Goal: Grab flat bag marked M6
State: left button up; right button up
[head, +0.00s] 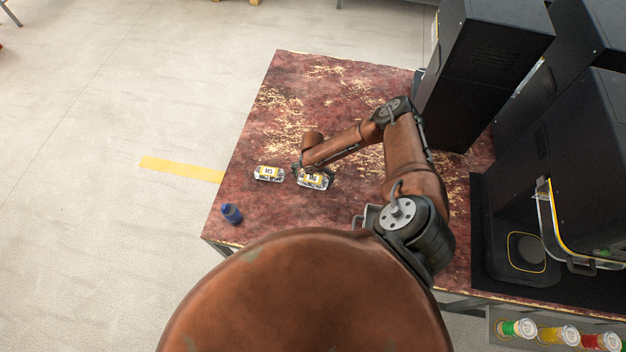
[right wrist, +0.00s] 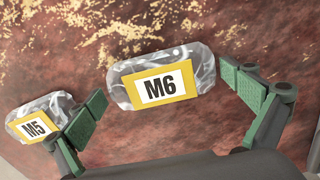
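The flat bag marked M6 (right wrist: 160,83) is clear plastic with a yellow-bordered white label; it lies on the worn red table. In the head view the M6 bag (head: 314,182) is partly covered by my right gripper (head: 311,174). In the right wrist view my right gripper (right wrist: 164,85) is open. Its two green-padded fingers stand on either side of the M6 bag, with gaps visible between pads and bag. A similar bag marked M5 (right wrist: 38,121) lies to the left, beside the left-hand finger; it also shows in the head view (head: 268,174). My left gripper is not in view.
Tall black machines (head: 480,75) fill the right side of the table (head: 262,108). The table's far left part is clear.

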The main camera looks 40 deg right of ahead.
jog(key=c, duration=0.8)
jog(key=shift+r, duration=0.15)
jog(key=shift+c, duration=0.2)
